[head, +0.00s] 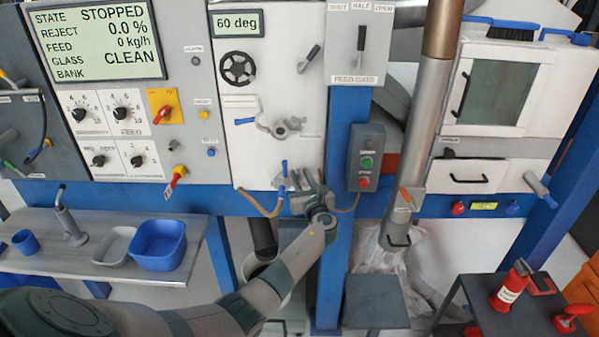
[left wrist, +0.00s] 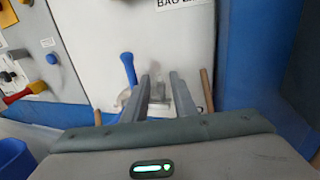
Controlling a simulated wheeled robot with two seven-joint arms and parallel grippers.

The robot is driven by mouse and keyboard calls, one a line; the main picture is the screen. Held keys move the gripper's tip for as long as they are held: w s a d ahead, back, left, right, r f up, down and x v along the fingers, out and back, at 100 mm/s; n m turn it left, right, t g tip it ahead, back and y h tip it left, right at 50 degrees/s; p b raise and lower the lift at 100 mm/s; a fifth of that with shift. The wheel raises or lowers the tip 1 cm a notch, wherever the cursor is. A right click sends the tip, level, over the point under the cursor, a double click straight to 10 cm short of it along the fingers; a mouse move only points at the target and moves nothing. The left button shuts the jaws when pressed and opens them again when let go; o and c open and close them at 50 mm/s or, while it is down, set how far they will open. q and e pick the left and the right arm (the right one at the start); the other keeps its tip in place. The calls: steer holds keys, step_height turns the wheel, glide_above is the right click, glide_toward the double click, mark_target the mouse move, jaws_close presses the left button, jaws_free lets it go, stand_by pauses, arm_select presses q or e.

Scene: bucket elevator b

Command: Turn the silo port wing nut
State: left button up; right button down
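A silver fitting with wing-like lobes (head: 278,125) is on the white panel (head: 237,150) under the 60 deg display. It looks like the port fitting, but I cannot make out the wing nut for certain. My left gripper (head: 298,180) is at the panel's lower part, below this fitting and beside a blue-handled lever (head: 284,168). In the left wrist view its two fingers (left wrist: 161,82) are apart and point at the panel. The blue handle (left wrist: 128,70) is just left of them. A pale, blurred shape shows behind the gap, and no grip on it is visible. My right gripper is not in view.
A blue post (head: 347,120) with a green and red button box (head: 366,157) stands just right of my left gripper. Tan handles (head: 265,207) hang low beside it. A bench with a blue bin (head: 160,245) is at left. A metal chute (head: 425,110) is at right.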

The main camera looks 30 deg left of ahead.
arm_select(q)
steer(key=shift+x, duration=1)
jaws_close()
steer(key=shift+w+f+n+g+y+b, duration=0.15)
steer(key=shift+n+g+y+b, duration=0.15)
steer(key=shift+b, duration=0.15)
steer(key=n+g+y+b, duration=0.2)
steer(key=n+g+b, duration=0.1)
steer(key=b, duration=0.2)
steer(key=shift+f+g, duration=0.1)
steer(key=shift+g, duration=0.3)
steer(key=shift+r+n+g+y+b, duration=0.2)
steer(key=shift+n+g+y+b, duration=0.25)
steer(key=shift+g+b, duration=0.3)
steer(key=shift+r, duration=0.1)
